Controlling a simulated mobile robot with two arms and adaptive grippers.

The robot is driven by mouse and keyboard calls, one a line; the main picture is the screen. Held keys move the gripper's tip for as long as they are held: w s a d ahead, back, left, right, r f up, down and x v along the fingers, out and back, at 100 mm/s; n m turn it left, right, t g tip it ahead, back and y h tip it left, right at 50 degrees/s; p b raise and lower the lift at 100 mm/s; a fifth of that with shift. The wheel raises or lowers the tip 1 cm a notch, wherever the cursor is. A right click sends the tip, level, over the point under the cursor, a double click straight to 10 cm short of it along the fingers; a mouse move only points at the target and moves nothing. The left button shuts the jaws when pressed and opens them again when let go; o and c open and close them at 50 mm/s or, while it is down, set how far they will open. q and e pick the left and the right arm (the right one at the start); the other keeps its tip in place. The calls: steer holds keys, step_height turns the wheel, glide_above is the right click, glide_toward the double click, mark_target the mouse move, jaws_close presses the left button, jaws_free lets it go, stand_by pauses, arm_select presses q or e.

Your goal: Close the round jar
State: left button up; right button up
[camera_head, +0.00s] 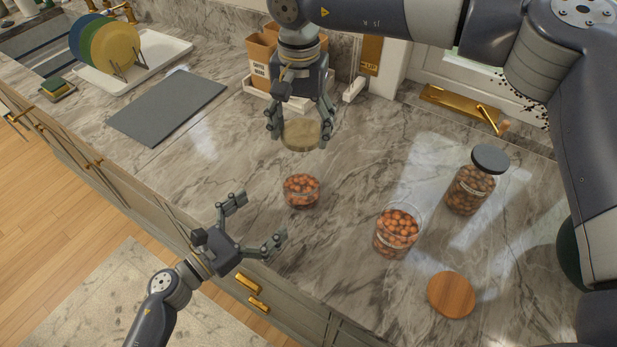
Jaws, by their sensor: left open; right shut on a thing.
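A small round glass jar (301,191) filled with brown nuts stands open on the marble counter, in the middle of the head view. My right gripper (300,130) points down and is shut on a round tan lid (301,136). The lid is above and a little beyond the small jar in the picture, apart from it. My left gripper (259,221) is open and empty near the counter's front edge, to the lower left of the small jar. A larger glass jar (397,231) of nuts stands open to the right. A round wooden lid (452,295) lies flat in front of it.
A tall jar with a dark lid (490,158) stands at the right. A grey board (167,104) lies at the left, below a dish rack with plates (114,47). Paper bags (262,55) stand behind my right gripper. The counter left of the small jar is clear.

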arm_select(q)
steer(key=shift+s+a+r, duration=0.15)
steer(key=shift+s+a, duration=0.2)
arm_select(e)
steer(key=shift+s+a+r, duration=0.2)
steer(key=shift+s+a, duration=0.25)
arm_select(q)
steer(key=x, duration=1.2)
steer(key=shift+w+d, duration=0.2)
arm_select(e)
steer(key=shift+w+d+f, duration=0.1)
steer(key=shift+w+d, duration=0.15)
steer(key=shift+d, duration=0.05)
arm_select(q)
steer(key=shift+c, duration=0.6)
arm_select(e)
steer(key=shift+a, duration=0.1)
arm_select(q)
steer(key=c, duration=1.4)
steer(key=shift+c, duration=0.2)
arm_select(e)
glide_above(300, 170)
steer(key=shift+w+f, duration=0.1)
steer(key=shift+f, duration=2.35)
steer(key=shift+f, duration=0.1)
steer(key=shift+f, duration=0.8)
steer(key=shift+f, duration=0.55)
